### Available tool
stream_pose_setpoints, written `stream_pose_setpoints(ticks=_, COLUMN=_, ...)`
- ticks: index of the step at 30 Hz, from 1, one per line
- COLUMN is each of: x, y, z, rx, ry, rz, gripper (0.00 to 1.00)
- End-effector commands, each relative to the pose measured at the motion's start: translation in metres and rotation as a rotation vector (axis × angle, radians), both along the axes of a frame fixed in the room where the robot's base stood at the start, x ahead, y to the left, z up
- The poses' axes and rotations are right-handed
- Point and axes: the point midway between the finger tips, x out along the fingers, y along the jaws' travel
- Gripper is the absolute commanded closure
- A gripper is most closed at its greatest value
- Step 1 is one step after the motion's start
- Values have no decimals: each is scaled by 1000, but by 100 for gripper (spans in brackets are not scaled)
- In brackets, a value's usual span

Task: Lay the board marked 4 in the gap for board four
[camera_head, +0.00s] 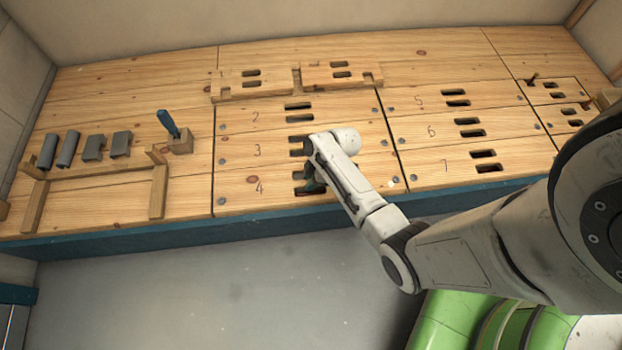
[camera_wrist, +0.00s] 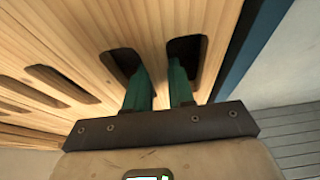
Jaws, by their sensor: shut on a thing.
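The board marked 4 (camera_head: 235,201) is the front board of the middle column, in the row in front of board 3 (camera_head: 235,152). It looks about level with its neighbours; I cannot tell whether it is fully seated. My gripper (camera_head: 312,182) is over its slots. In the wrist view, the green fingers of my gripper (camera_wrist: 161,80) reach into its two slots, shut on the wood bar between them (camera_wrist: 157,45). The fingertips are hidden in the slots. The gap for board four is covered by the board.
Boards 2 (camera_head: 235,118), 5, 6 and 7 (camera_head: 420,168) lie around it. Two notched boards (camera_head: 237,92) lie at the back. A wooden rack (camera_head: 100,175), grey pieces and a blue-handled tool (camera_head: 168,124) are at left. The bench's blue front edge (camera_head: 130,235) is close.

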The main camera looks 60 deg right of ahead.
Motion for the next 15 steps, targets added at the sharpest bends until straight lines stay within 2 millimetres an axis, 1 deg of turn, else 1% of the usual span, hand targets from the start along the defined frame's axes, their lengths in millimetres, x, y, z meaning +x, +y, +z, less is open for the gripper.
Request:
stream_pose_setpoints(ticks=9, x=1, y=-1, z=-3, rx=-2, ry=-3, rz=0, gripper=100)
stream_pose_setpoints(ticks=10, x=1, y=-1, z=-3, rx=-2, ry=-3, rz=0, gripper=76)
stream_pose_setpoints(ticks=15, x=1, y=0, z=-2, rx=-1, ry=-2, rz=0, gripper=60)
